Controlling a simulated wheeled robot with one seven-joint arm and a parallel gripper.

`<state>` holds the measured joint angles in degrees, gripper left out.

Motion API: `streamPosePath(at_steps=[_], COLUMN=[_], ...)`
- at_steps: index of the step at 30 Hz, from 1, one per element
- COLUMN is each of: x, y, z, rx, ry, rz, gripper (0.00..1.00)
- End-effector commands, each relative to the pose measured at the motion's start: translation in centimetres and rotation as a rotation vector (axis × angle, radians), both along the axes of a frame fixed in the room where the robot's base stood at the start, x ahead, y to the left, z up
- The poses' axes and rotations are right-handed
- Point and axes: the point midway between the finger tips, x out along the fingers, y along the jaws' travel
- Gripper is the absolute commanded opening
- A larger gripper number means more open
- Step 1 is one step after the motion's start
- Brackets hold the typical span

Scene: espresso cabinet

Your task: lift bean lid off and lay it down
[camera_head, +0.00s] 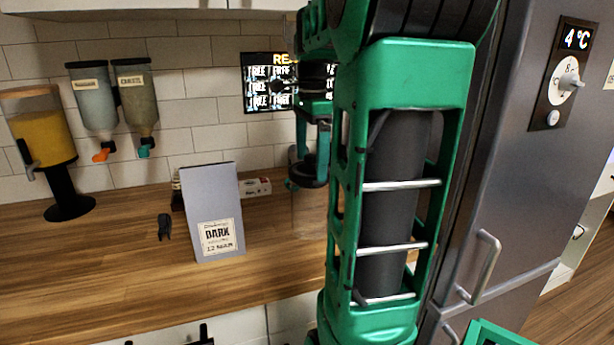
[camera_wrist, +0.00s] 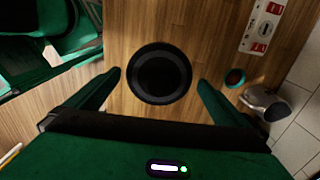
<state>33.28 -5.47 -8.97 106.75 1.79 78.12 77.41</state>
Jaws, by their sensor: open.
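The bean lid is a round black disc with a raised inner circle (camera_wrist: 160,74) in the wrist view, seen from above over the wooden counter. It lies between the two green fingers of my gripper (camera_wrist: 157,82), which is open, with gaps showing on both sides. In the head view the dark lid (camera_head: 307,174) shows just left of my forearm, at the fingers of my gripper (camera_head: 314,155). Something clear seems to stand below it, but my arm hides part of this spot. I cannot tell its shape.
A small white and red box (camera_wrist: 263,25) lies behind. Dispensers (camera_head: 95,100) hang on the tiled wall. A tall fridge (camera_head: 530,190) stands right. The front left counter is clear.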

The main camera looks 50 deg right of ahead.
Motion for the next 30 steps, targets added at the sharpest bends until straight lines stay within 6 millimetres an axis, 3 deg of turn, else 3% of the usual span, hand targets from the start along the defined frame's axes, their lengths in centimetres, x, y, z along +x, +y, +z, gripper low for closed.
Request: streamPosePath(at_steps=[10,14,15,25,30], x=[0.0,0.0,0.0,0.0,0.0], y=[0.0,0.0,0.0,-0.1,-0.1], z=[-0.7,-0.7,-0.7,-0.5,0.7], rx=[0.0,0.0,0.0,-0.001,-0.002], ry=[0.0,0.0,0.0,-0.001,-0.002], rz=[0.0,-0.001,-0.001,-0.002,-0.001], gripper=[0.98,0.67,0.63,0.63,0.63])
